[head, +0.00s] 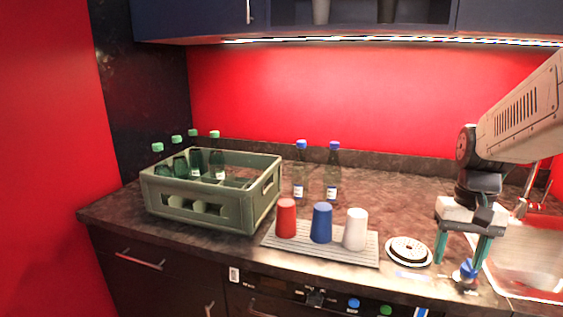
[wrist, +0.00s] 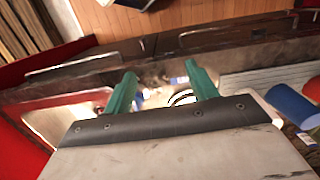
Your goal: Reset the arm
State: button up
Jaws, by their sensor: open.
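My gripper (head: 461,258) hangs over the right part of the counter, fingers pointing down, beside the sink. Its two green fingers stand apart, and they also show in the wrist view (wrist: 161,86). I see nothing clamped between them. A small blue-capped item (head: 467,269) is just below and between the fingertips; it looks like a bottle lying on the counter, but its body is hard to make out. The fingertips seem close to it, and I cannot tell whether they touch it.
A green crate (head: 205,207) with several green-capped bottles stands at the left. Two blue-capped bottles (head: 332,175) stand behind a ribbed mat (head: 325,253) with red, blue and white cups. A round white disc (head: 409,251) lies left of my gripper. The sink (head: 530,262) is at the right.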

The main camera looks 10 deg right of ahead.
jog(key=s+a+r+n+t, duration=0.1)
jog(key=s+a+r+n, duration=0.1)
jog(key=a, duration=0.7)
jog(key=s+a+r+n+t, duration=0.1)
jog(key=s+a+n, duration=0.3)
jog(key=a, duration=0.5)
jog(key=shift+s+r+h, duration=0.3)
jog(key=shift+s+r, duration=0.1)
jog(key=shift+s, duration=0.65)
